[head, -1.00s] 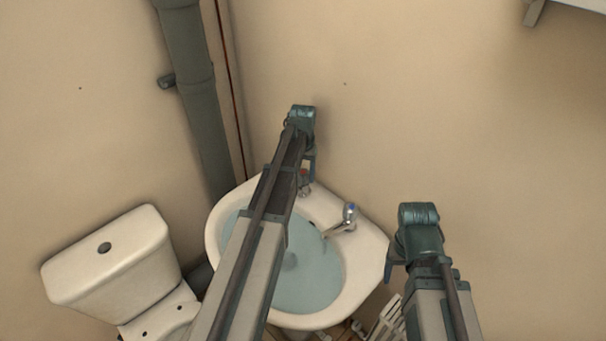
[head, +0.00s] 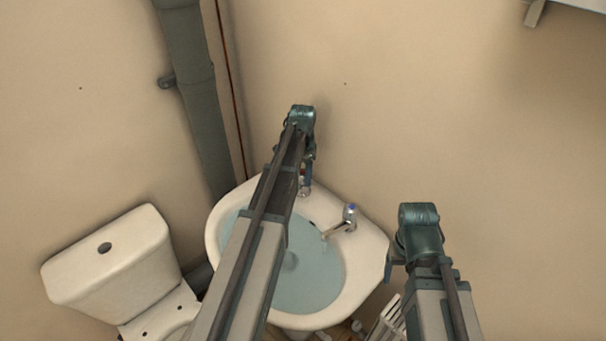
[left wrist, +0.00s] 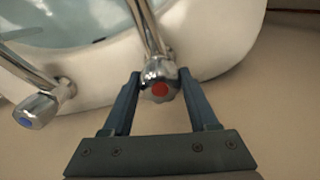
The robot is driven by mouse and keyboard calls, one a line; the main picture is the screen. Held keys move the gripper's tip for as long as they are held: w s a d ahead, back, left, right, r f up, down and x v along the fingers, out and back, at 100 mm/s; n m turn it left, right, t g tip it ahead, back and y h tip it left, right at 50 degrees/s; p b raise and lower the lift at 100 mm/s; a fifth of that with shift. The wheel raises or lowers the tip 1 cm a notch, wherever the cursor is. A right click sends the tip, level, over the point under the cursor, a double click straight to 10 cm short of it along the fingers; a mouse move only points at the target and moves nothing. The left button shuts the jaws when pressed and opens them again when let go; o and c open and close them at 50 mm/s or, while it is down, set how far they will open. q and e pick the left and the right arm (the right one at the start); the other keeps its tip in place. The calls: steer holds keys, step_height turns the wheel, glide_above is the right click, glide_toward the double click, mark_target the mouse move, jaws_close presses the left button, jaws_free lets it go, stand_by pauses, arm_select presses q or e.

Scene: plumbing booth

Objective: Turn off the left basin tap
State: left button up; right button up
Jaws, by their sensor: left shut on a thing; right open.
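The left basin tap (left wrist: 160,82) is chrome with a red-marked head, on the back rim of the basin (head: 375,250). My left gripper (left wrist: 158,92) is shut on its head, one blue finger on each side, in the left wrist view. In the head view the left gripper (head: 309,168) is above the tap (head: 305,190), which my arm and fingers partly hide. The basin holds water (head: 320,275). I cannot tell whether water runs from the tap. My right gripper (head: 390,268) is open and empty, right of the basin; its fingers are partly hidden.
A second chrome tap (head: 348,218) with a blue mark stands right of the first; it shows at left in the wrist view (left wrist: 40,106). A toilet cistern (head: 110,255) and grey pipe (head: 195,95) are on the left. The wall (head: 440,120) behind is bare.

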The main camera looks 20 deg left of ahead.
mark_target(303, 172)
stand_by(0.4)
arm_select(q)
steer(key=o, duration=1.4)
step_height(303, 172, up, 14)
steer(key=p, duration=1.3)
steer(key=shift+f+p, duration=0.1)
steer(key=shift+p, duration=0.3)
